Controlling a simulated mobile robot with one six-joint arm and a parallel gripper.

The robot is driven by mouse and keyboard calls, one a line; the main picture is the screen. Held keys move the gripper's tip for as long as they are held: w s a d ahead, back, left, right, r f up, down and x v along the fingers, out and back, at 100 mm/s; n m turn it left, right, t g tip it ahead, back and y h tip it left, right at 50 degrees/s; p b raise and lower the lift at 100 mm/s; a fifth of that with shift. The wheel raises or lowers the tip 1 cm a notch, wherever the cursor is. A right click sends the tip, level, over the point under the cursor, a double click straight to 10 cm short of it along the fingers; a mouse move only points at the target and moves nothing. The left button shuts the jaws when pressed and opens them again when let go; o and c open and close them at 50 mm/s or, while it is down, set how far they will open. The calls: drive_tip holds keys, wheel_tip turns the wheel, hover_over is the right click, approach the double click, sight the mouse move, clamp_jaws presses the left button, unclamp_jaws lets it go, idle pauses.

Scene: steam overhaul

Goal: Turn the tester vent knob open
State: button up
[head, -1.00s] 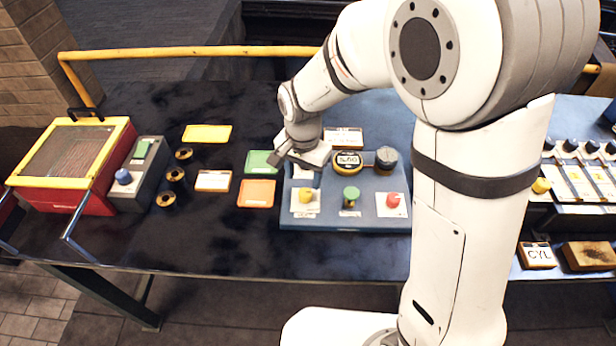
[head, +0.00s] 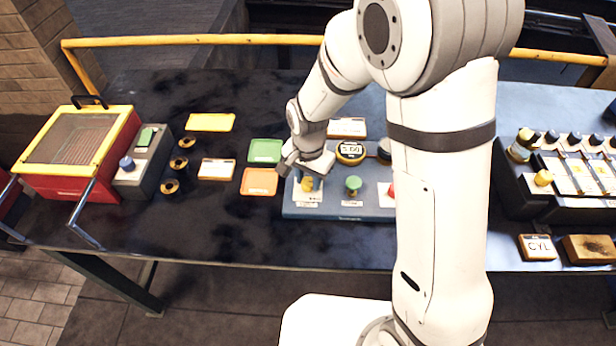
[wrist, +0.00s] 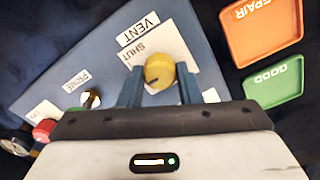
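The yellow vent knob (head: 307,184) sits at the front left of the blue tester (head: 365,212). In the wrist view the knob (wrist: 160,70) stands upright on a white plate, with a dark mark on its edge. The plate reads SHUT and the label beside it reads VENT (wrist: 138,28). My gripper (head: 303,172) is at the knob, pointing down. In the wrist view its two fingers (wrist: 159,77) stand on either side of the knob, with a narrow gap showing at each side. The gripper looks open and not closed on it.
A green knob (head: 353,185) and a red knob, partly hidden by my arm, are to the right on the tester. A round yellow gauge (head: 350,152) stands behind. An orange tray (head: 259,182) and a green tray (head: 265,150) lie to the left.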

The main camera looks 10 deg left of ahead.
drive_tip(key=c, duration=0.5)
drive_tip(key=shift+o, duration=0.2)
drive_tip(key=shift+n, duration=0.3)
drive_tip(key=n+b, duration=0.2)
drive_tip(key=n, duration=0.1)
drive_tip(key=n+b, duration=0.1)
drive_tip(key=n, duration=0.4)
drive_tip(key=shift+b, duration=0.3)
drive_tip(key=n+b, duration=0.1)
drive_tip(key=n, duration=0.3)
drive_tip(key=shift+a+n, duration=0.1)
drive_tip(key=shift+n, duration=0.2)
drive_tip(key=n+b, duration=0.1)
drive_tip(key=n, duration=0.3)
drive_tip(key=shift+n, duration=0.6)
